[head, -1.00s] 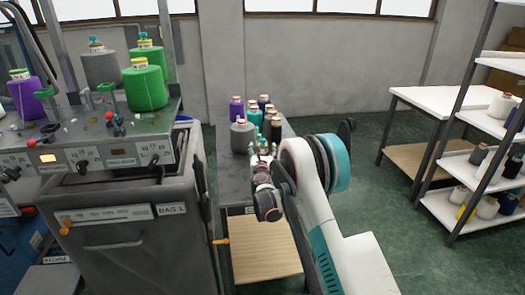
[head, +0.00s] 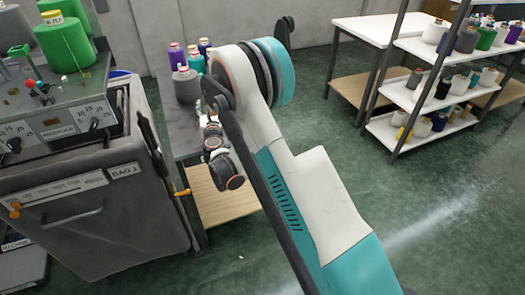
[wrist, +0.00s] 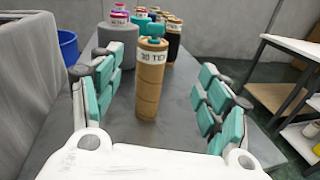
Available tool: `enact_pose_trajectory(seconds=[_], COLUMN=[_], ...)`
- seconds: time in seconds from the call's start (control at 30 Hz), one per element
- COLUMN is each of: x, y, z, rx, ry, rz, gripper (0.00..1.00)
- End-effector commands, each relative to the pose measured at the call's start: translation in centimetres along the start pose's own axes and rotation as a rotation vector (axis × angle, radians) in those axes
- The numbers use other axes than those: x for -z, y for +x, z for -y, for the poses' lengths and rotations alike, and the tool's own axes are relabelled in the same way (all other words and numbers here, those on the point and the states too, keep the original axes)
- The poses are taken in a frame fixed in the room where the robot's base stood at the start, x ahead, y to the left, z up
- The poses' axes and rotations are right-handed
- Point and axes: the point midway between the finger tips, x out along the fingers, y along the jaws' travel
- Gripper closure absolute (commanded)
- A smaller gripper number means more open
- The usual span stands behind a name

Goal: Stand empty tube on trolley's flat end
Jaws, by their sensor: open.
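A brown tube (wrist: 151,88) with a white label and a teal top stands upright on the grey top of the trolley (wrist: 180,118) in the wrist view. I see no yarn on it. My gripper (wrist: 158,80) is open, with teal finger pads to the left and right of the tube and gaps on both sides. In the head view the trolley (head: 165,98) shows beside the machine, with a wooden lower shelf. There my arm hides the tube and much of the trolley's top.
A grey cone (wrist: 118,45) stands close behind the tube on its left, with several purple, teal and dark cones beyond. A white table (head: 380,38) and loaded shelves (head: 410,100) stand right, across open green floor.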

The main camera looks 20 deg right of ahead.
Motion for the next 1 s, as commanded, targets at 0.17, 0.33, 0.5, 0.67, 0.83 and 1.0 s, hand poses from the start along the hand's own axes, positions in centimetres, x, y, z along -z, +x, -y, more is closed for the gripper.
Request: enact_pose_trajectory(seconds=[0.17,0.33,0.5,0.67,0.83,1.0], x=[-5.9,-10.8,-14.7,-17.4,-19.1,-19.8], y=[-1.2,-3.6,-7.1,-11.3,-16.6,-22.6], z=[2.3,4.8,7.2,9.3,11.2,12.7], rx=[0.077,0.168,0.267,0.37,0.491,0.626], ry=[0.273,0.571,0.864,1.134,1.414,1.686], rz=[-0.045,-0.088,-0.126,-0.156,-0.182,-0.202], gripper=[0.3,0.3,0.3,0.3,0.3,0.3])
